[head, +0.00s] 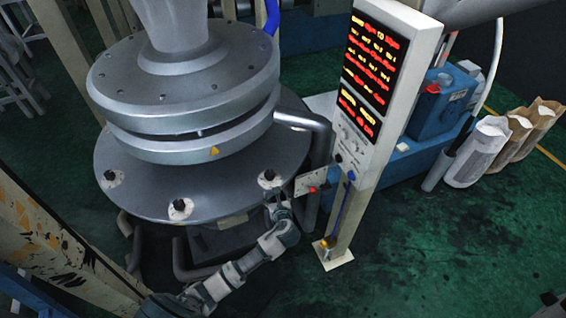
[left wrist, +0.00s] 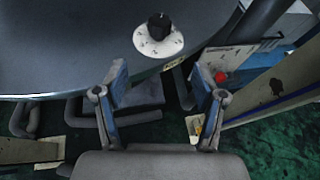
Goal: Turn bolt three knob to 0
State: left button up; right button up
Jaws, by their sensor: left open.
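Three black knobs on white dials sit on the rim of the round grey plate (head: 228,180): a left knob (head: 110,176), a front knob (head: 181,206) and a right knob (head: 269,175). I cannot read which is bolt three. My left gripper (head: 277,200) is just in front of the right knob. In the left wrist view, one black knob (left wrist: 158,22) stands on its white dial (left wrist: 160,45), beyond the fingertips. My left gripper (left wrist: 163,88) is open and empty there, apart from the knob. The dial marks are too small to read. My right gripper is out of view.
A tall control panel (head: 352,150) with red and yellow displays stands right of the plate. A small box with a red button (head: 312,189) sits close to my left gripper; the red button (left wrist: 220,77) also shows in the left wrist view. Bent pipes run beneath the plate.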

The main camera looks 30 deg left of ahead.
aim_at(270, 177)
pick_arm(q)
jog(key=b+x, duration=0.2)
jog(key=x, duration=1.3)
jog(key=shift+w+a, duration=0.2)
jog(key=shift+a, duration=0.25)
jog(key=shift+w+a+f, duration=0.15)
jog(key=shift+w, duration=0.4)
jog(key=shift+d, duration=0.2)
jog(key=shift+c, duration=0.7)
jog(key=c, duration=0.8)
jog(key=shift+a, duration=0.2)
jog(key=shift+c, duration=1.1)
